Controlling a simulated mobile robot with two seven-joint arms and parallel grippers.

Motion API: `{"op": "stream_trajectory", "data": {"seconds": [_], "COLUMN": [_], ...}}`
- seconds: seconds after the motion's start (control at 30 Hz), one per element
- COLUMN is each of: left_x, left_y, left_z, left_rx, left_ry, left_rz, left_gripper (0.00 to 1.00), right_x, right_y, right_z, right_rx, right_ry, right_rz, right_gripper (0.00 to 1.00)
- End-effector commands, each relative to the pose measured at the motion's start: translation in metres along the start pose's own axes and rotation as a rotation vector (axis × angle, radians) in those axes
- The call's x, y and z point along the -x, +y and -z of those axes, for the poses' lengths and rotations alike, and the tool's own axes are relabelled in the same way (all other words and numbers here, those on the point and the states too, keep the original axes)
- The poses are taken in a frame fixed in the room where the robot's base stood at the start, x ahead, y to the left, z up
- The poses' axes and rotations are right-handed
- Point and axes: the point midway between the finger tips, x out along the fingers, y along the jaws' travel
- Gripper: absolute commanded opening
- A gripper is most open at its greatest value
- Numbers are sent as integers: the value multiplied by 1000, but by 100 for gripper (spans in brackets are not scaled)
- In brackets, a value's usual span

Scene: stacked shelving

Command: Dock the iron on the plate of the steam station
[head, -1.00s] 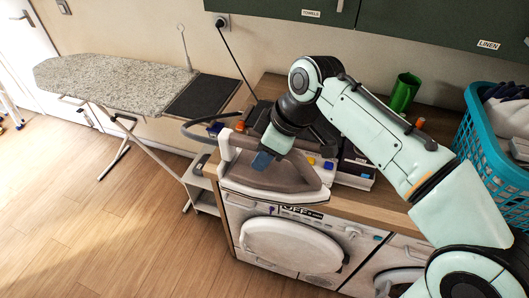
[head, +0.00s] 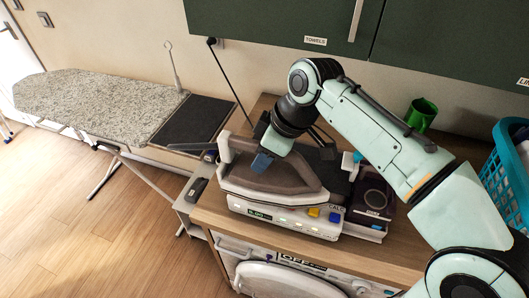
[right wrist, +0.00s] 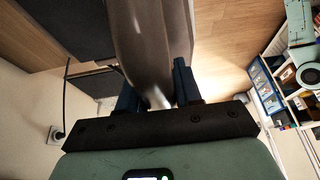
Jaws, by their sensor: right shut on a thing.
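The iron (head: 255,183), grey-brown with a white handle end and white soleplate edge, is in my right gripper (head: 262,162), which is shut on it. In the head view it is over the steam station (head: 285,222), a white unit with a lit display and yellow and blue buttons. The iron covers most of the station's plate, and I cannot tell whether it touches it. In the right wrist view the iron's grey body (right wrist: 152,40) shows between the two dark fingers. My left gripper is not in view.
The wooden counter (head: 405,252) stands over a white washing machine (head: 290,280). A dark box-like part (head: 373,195) is at the station's right, a green cup (head: 421,114) behind it. A turquoise basket (head: 510,165) stands right, an ironing board (head: 95,105) left, dark cabinets (head: 440,40) above.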

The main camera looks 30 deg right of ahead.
Motion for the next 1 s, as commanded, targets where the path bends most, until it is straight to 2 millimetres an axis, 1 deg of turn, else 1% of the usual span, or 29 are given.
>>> {"op": "stream_trajectory", "data": {"seconds": [0.53,0.67,1.0], "left_x": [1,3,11], "left_y": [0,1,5], "left_z": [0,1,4], "left_rx": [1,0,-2], "left_ry": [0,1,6], "left_rz": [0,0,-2], "left_gripper": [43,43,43], "right_x": [3,3,0], "right_y": [-1,5,27], "right_z": [0,0,-1], "right_rx": [2,0,0], "right_ry": [8,8,8], "right_rz": [1,1,0], "right_gripper": [0,0,0]}}
